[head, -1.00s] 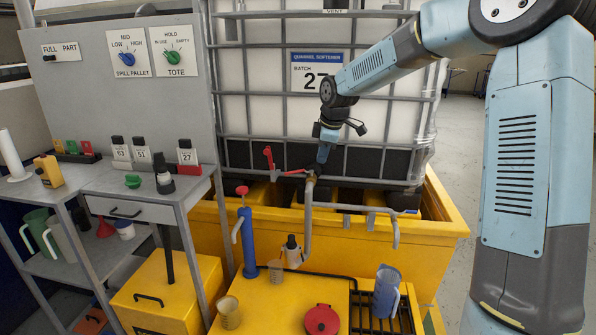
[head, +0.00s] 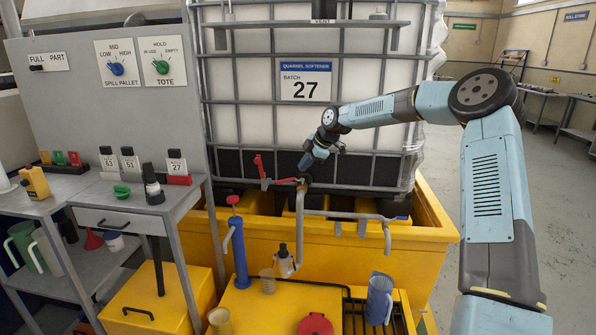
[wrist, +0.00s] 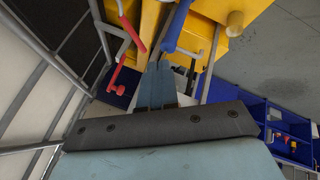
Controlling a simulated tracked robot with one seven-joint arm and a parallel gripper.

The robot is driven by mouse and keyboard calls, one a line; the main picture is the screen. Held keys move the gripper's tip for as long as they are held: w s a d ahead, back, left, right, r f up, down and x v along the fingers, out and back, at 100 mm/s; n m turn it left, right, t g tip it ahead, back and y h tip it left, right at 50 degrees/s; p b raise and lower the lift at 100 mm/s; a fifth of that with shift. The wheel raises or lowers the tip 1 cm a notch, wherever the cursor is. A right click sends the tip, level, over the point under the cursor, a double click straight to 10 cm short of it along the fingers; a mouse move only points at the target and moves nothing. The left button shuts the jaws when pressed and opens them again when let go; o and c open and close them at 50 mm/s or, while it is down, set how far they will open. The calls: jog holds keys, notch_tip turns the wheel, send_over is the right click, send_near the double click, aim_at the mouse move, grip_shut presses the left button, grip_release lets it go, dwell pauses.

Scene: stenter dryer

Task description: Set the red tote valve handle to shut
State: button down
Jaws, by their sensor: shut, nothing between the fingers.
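The red tote valve handle (head: 262,172) is at the front of the white tote, above the yellow spill pallet. One red part stands upright at its left, and a red part runs right toward the valve outlet. My gripper (head: 303,167) is just right of it, tilted down and left, close to the outlet pipe. In the wrist view my blue fingers (wrist: 157,88) are together with nothing between them. Red parts show left of the fingers there, including a slanted red bar (wrist: 130,34), apart from them in the picture. The valve body is partly hidden by my gripper.
A grey pipe (head: 340,214) runs right from below the valve. The tote's cage bars are close behind my gripper.

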jog(key=w+a+f, duration=0.6)
jog(key=f, duration=0.2)
jog(key=shift+f, duration=0.15)
dwell(0.4)
